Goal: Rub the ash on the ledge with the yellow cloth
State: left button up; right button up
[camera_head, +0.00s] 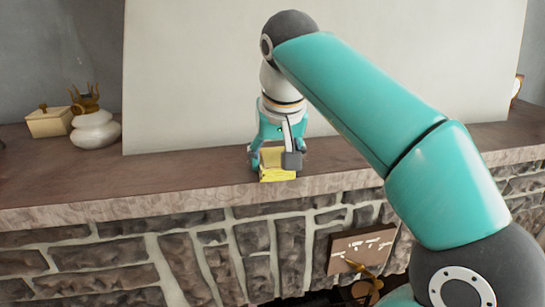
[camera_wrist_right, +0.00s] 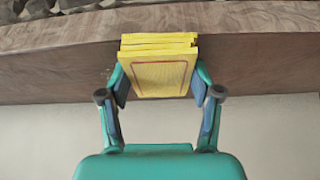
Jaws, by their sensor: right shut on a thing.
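The folded yellow cloth (camera_head: 277,174) is at the ledge's front part in the head view. My right gripper (camera_head: 276,162) is shut on it from above. In the right wrist view the cloth (camera_wrist_right: 158,72) sits between the two fingers of the right gripper (camera_wrist_right: 158,88), with a thin reddish line on its face. The brown ledge (camera_head: 190,172) runs across the head view and also shows in the wrist view (camera_wrist_right: 50,75). I cannot make out any ash for certain; the cloth and gripper hide part of the ledge. My left gripper is not in view.
A white vase (camera_head: 95,130) and a cream lidded box (camera_head: 48,121) stand on the ledge at the left. A large pale panel (camera_head: 190,80) rises behind the gripper. A brown plaque (camera_head: 360,246) is below on the stone front (camera_head: 110,268). The ledge between vase and gripper is clear.

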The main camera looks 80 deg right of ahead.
aim_at(279, 148)
jog(key=shift+s+d+f+b, duration=0.15)
jog(key=shift+s+d+b, duration=0.15)
jog(key=shift+s, duration=0.4)
jog(key=shift+w+d+r+p, duration=0.1)
jog(key=shift+w+d, duration=0.15)
jog(key=shift+d, duration=0.35)
jog(key=shift+w+d+r+p, duration=0.15)
jog(key=shift+w+d, duration=0.15)
jog(key=shift+d, duration=0.25)
jog(key=shift+w+d+p, duration=0.1)
jog(key=shift+w+d, duration=0.15)
jog(key=shift+d, duration=0.35)
